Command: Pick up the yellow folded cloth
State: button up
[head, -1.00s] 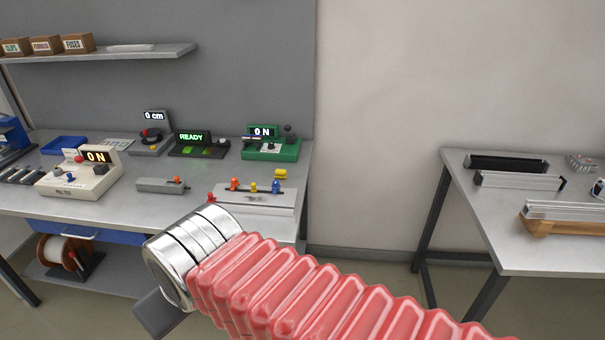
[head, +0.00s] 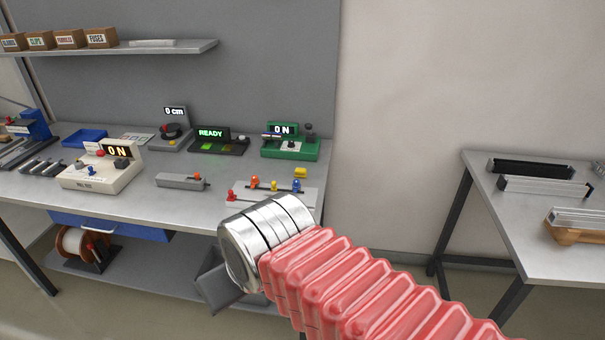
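A small yellow block-like thing (head: 301,172), which looks like the folded cloth, lies on the right part of the grey workbench (head: 35,190), in front of the green device. It is small in view and its folds cannot be made out. My arm comes in from the lower right as a red ribbed sleeve with a silver cuff, in front of the bench's right front edge. The cuff is nearer to me than the cloth and apart from it in the picture. My gripper's fingers do not show.
The green device (head: 306,149) stands just behind the cloth. A pale plate with coloured knobs (head: 240,196) lies in front, partly hidden by my cuff. A second table (head: 490,200) stands at right, with a floor gap between. A shelf (head: 150,50) hangs at upper left.

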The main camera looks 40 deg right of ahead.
aim_at(299, 172)
jog(key=u, duration=0.05)
jog(key=i, duration=1)
jog(key=z, duration=0.05)
